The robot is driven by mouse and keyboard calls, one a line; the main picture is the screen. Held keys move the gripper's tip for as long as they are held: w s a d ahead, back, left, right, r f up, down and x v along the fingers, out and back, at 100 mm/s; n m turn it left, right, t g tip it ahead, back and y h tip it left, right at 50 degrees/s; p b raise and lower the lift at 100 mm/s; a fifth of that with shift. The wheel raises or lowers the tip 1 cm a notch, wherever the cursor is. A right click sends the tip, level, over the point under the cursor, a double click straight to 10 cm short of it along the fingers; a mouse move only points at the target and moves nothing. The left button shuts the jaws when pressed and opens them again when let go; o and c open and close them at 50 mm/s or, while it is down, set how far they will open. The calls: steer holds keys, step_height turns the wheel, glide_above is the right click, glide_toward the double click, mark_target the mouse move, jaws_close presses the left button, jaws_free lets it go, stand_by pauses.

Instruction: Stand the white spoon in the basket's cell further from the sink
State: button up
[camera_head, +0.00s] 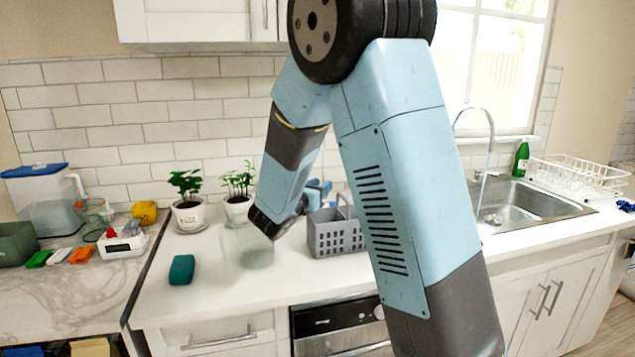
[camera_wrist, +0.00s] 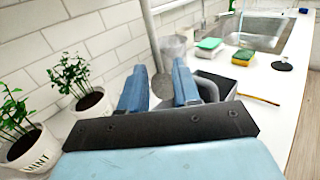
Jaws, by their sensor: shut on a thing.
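The grey basket (camera_head: 335,238) with its raised handle stands on the white counter, left of the sink (camera_head: 525,205). My gripper (camera_head: 318,190) is behind and above the basket's left part in the head view. The basket (camera_wrist: 240,88) is just right of the fingers there, partly covered by my gripper. I cannot tell whether the spoon touches it. The spoon does not show clearly in the head view.
Two potted plants (camera_head: 188,208) stand by the tiled wall. A clear glass container (camera_head: 248,248) and a teal sponge (camera_head: 181,269) are left of the basket. Sponges (camera_wrist: 208,45) and a clear cup (camera_wrist: 173,48) lie beyond the basket.

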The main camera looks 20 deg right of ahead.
step_height(320, 180, down, 7)
steer(key=shift+r, duration=0.15)
stand_by(0.7)
stand_by(0.3)
steer(key=o, duration=1.1)
steer(key=shift+c, duration=0.2)
steer(key=v, duration=1.4)
steer(key=shift+w, duration=0.1)
